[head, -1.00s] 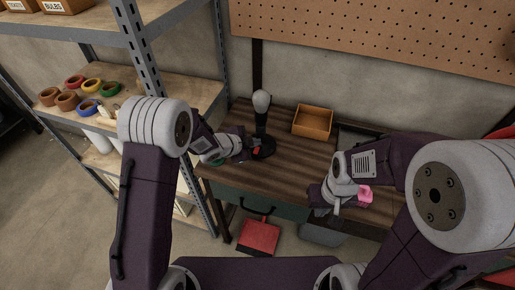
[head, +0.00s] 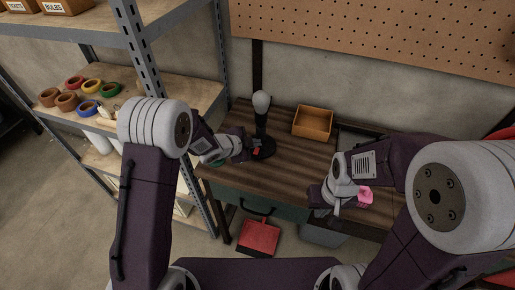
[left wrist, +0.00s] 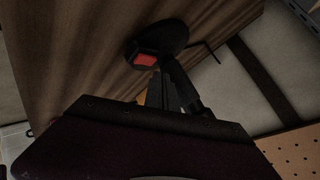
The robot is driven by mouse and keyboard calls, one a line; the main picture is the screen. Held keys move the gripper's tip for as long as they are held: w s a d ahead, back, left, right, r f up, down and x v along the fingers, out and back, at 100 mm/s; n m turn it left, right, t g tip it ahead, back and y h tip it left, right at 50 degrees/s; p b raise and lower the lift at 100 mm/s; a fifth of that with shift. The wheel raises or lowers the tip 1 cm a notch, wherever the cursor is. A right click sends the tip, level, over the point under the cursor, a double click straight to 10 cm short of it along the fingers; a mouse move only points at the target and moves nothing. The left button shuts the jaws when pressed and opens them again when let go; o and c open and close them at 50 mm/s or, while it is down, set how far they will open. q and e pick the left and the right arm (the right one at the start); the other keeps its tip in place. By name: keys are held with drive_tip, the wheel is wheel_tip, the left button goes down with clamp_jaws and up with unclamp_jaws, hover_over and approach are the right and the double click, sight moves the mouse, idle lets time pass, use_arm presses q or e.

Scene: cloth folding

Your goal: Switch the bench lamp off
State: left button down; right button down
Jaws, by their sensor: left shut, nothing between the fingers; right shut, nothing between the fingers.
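The bench lamp is a black post with a pale bulb (head: 261,102) on top and a round black base (head: 267,149) standing on the wooden bench. I see no clear glow from the bulb. A red switch (head: 257,151) sits on the base; it also shows in the left wrist view (left wrist: 145,59). My left gripper (head: 247,151) is shut and empty, close beside the base and switch. In the left wrist view its dark fingers (left wrist: 172,90) point toward the base; I cannot tell whether they touch. My right gripper (head: 335,208) is shut and empty near the bench front.
A pink object (head: 365,195) lies beside my right gripper. An open wooden box (head: 312,123) stands behind the lamp to the right. A red dustpan (head: 259,237) is below the bench front.

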sight(255, 152)
idle(0.6)
use_arm(q)
drive_tip(key=shift+f+b, duration=0.35)
drive_tip(key=shift+f, duration=0.05)
drive_tip(key=shift+f, duration=0.3)
idle(0.4)
drive_tip(key=shift+r, duration=0.15)
drive_tip(key=shift+r+p, duration=0.4)
drive_tip(key=shift+r, duration=0.2)
drive_tip(key=r+p, duration=0.4)
drive_tip(key=r, duration=0.1)
drive_tip(key=shift+s+a, duration=0.1)
drive_tip(key=shift+s, duration=0.2)
idle(0.4)
